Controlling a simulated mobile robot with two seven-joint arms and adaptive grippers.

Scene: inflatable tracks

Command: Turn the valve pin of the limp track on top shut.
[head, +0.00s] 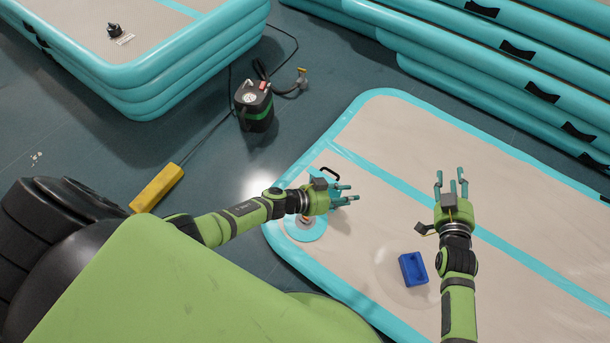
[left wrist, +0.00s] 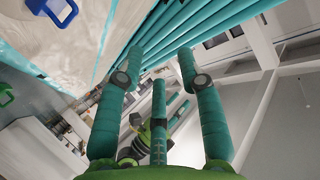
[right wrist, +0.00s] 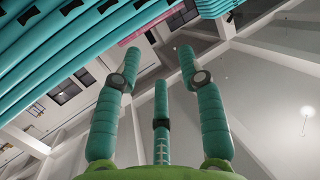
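The beige, teal-edged track (head: 375,130) lies before me at the lower right; its surface has a shallow dip around a blue block-shaped item (head: 413,268). A round teal valve patch (head: 318,233) sits near its left corner, with a small orange-red part showing; my left wrist hides much of it, and I cannot tell how the pin is turned. My left gripper (head: 352,194) is open and empty, just above and right of the patch, fingers pointing right. My right gripper (head: 452,177) is open and empty over the track's middle, fingers pointing away from me.
A black pump with a green band (head: 256,110) stands on the floor behind, its hose ending in a brass-coloured fitting (head: 302,75). A yellow box (head: 157,187) lies on its cable. Stacked tracks stand back left (head: 180,70) and back right (head: 440,80).

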